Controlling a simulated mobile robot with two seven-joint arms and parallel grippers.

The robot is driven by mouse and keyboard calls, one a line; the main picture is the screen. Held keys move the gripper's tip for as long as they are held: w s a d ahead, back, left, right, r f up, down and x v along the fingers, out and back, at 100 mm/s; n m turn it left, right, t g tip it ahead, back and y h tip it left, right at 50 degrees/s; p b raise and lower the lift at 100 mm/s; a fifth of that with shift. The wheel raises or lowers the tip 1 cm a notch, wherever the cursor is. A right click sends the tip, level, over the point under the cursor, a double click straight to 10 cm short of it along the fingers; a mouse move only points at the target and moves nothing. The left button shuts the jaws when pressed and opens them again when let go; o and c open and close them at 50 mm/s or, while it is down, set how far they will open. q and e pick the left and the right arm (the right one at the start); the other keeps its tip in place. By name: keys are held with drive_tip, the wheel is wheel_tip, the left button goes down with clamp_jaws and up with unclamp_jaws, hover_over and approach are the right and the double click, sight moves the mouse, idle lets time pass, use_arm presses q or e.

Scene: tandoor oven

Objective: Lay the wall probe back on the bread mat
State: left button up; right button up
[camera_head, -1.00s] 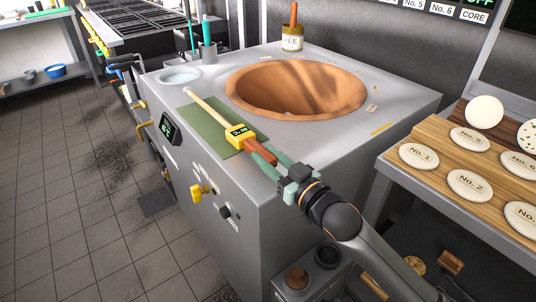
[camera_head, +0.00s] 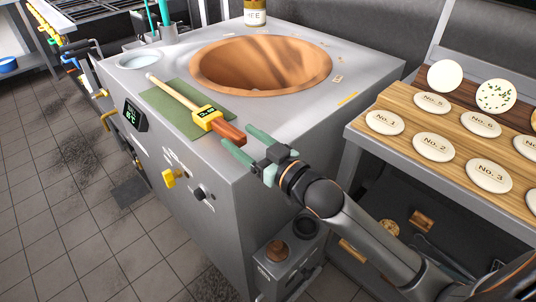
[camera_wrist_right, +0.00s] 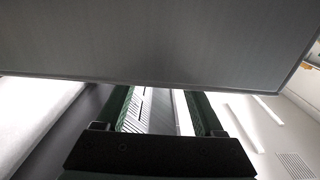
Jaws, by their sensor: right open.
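The wall probe (camera_head: 209,118) has a pale rod, a yellow display box and a reddish-brown handle. It lies on the green bread mat (camera_head: 172,121) on the oven's steel top, with its handle reaching past the mat towards the front corner. My left gripper is not in view.
The round clay oven mouth (camera_head: 262,66) opens behind the mat. A water bowl (camera_head: 138,60) is set in the far left corner. A wooden board (camera_head: 405,128) with several numbered discs stands to the right. A yellow knob (camera_head: 170,179) sticks out of the oven front.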

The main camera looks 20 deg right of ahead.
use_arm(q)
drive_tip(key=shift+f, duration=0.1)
use_arm(e)
drive_tip(key=v, duration=1)
use_arm(q)
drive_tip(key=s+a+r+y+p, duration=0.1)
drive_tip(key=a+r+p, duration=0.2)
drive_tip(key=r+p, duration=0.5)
drive_tip(key=p, duration=0.2)
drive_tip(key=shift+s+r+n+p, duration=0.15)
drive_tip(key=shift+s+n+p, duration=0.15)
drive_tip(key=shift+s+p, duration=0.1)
use_arm(e)
drive_tip(key=s+a+f+m+g+h, duration=0.1)
drive_tip(key=s+f+g+h, duration=0.1)
drive_tip(key=s+f+g, duration=0.2)
drive_tip(key=s+a+f+m+g+h, duration=0.1)
drive_tip(key=s+f+g, duration=0.3)
drive_tip(key=s+f, duration=0.6)
wheel_tip(320, 180, down, 8)
drive_tip(key=shift+a+r+h, duration=0.15)
drive_tip(key=shift+a+h, duration=0.25)
drive_tip(key=shift+a, duration=0.15)
